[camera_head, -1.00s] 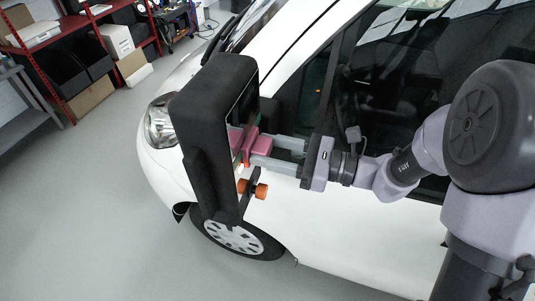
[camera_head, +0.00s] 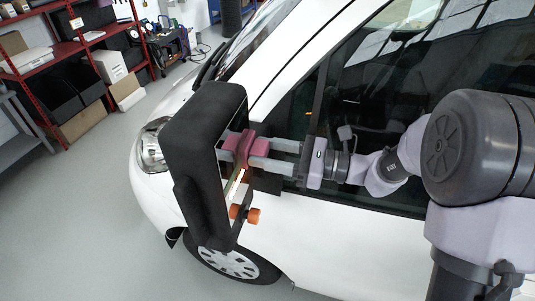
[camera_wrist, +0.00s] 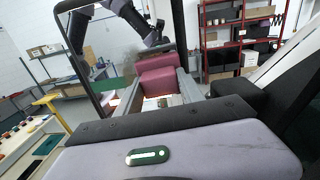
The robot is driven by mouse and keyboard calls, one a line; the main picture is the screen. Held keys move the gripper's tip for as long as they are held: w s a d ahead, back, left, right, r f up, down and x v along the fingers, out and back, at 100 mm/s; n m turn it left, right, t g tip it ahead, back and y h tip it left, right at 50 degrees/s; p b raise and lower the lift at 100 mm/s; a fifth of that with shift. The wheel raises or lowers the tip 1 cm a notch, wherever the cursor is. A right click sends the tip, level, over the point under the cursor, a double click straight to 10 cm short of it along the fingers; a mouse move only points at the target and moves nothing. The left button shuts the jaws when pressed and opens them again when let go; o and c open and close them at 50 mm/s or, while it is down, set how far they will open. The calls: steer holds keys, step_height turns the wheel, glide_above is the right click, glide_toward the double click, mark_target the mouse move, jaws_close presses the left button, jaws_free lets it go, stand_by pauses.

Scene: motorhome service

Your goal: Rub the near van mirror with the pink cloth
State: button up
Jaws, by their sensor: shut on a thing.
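The near van mirror (camera_head: 200,150) is a tall black housing at the van's front side, its glass facing right toward my gripper. In the wrist view its dark frame (camera_wrist: 181,30) surrounds a reflection of my arm. My gripper (camera_head: 245,152) is shut on the folded pink cloth (camera_head: 239,146), which also shows between the fingers in the wrist view (camera_wrist: 157,80). The cloth is at the glass side, at upper-middle height. It appears against or very close to the glass; exact contact cannot be told. Much of the glass is hidden in the head view.
Red shelving (camera_head: 75,60) stands at the far left. The grey floor at left is clear.

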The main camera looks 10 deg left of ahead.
steer(key=shift+s+a+f+b, duration=0.1)
steer(key=shift+s+b, duration=0.75)
steer(key=shift+s, duration=2.6)
steer(key=shift+w+r+p, duration=0.2)
steer(key=shift+r+p, duration=0.45)
steer(key=shift+r, duration=0.2)
steer(key=shift+w+f, duration=0.1)
steer(key=shift+w, duration=3.45)
steer(key=shift+s, duration=0.1)
steer(key=shift+s+d+b, duration=0.1)
steer(key=shift+d+b, duration=0.9)
steer(key=shift+d, duration=2.05)
steer(key=d, duration=0.3)
steer(key=shift+b, duration=0.4)
